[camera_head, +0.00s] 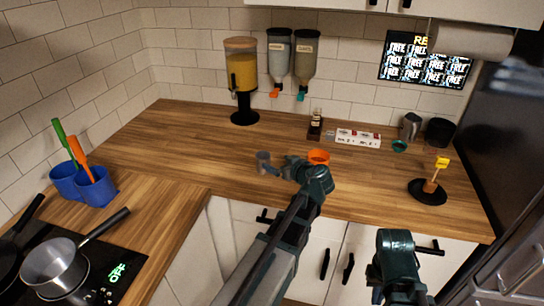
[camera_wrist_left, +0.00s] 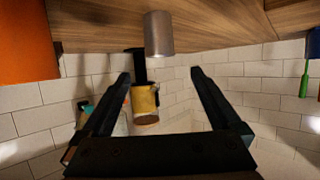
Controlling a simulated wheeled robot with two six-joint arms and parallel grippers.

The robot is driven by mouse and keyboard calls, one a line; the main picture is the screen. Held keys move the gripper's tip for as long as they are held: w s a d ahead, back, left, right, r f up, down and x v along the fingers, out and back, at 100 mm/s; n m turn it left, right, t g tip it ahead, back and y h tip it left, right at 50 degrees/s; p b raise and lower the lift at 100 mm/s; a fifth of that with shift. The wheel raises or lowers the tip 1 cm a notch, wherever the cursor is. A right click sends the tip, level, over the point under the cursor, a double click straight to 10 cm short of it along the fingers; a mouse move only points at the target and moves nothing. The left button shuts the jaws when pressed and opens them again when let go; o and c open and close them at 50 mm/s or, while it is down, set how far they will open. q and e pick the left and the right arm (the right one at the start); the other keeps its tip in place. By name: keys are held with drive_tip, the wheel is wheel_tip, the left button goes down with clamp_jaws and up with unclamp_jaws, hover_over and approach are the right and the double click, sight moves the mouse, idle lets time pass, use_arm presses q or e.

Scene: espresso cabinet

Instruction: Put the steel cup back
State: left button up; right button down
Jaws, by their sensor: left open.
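The small steel cup (camera_head: 263,158) stands on the wooden counter left of my left gripper (camera_head: 281,166). In the left wrist view, which is upside down, the steel cup (camera_wrist_left: 158,33) is grey and cylindrical. It lies beyond the tips of my left gripper (camera_wrist_left: 160,75), in line with the gap between them. The left fingers are apart and nothing is between them. My right arm (camera_head: 395,250) shows low in the head view, and its fingers cannot be made out.
An orange bowl (camera_head: 318,157) stands close right of the left gripper. Behind are a yellow-filled dispenser (camera_head: 241,75), a white box (camera_head: 358,138) and a steel pitcher (camera_head: 411,126). A pot (camera_head: 54,268) sits on the hob at left.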

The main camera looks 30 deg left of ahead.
use_arm(q)
drive_tip(key=shift+v, duration=0.9)
drive_tip(key=shift+d+f, duration=0.1)
drive_tip(key=s+d+f+m+g+h, duration=0.2)
drive_tip(key=s+d+f+m+h, duration=0.1)
drive_tip(key=s+d, duration=0.4)
drive_tip(key=s+d+f+m+g+h, duration=0.3)
drive_tip(key=s+d+m, duration=0.4)
drive_tip(key=d, duration=0.3)
drive_tip(key=s+d+f+m+g+h, duration=0.2)
drive_tip(key=s+d+f+m+h, duration=0.2)
drive_tip(key=s+d+f, duration=0.3)
drive_tip(key=s+d+m, duration=0.1)
drive_tip(key=d, duration=0.1)
drive_tip(key=shift+d+g, duration=0.3)
drive_tip(key=shift+d, duration=0.05)
drive_tip(key=shift+w+f, duration=0.1)
drive_tip(key=shift+f, duration=0.05)
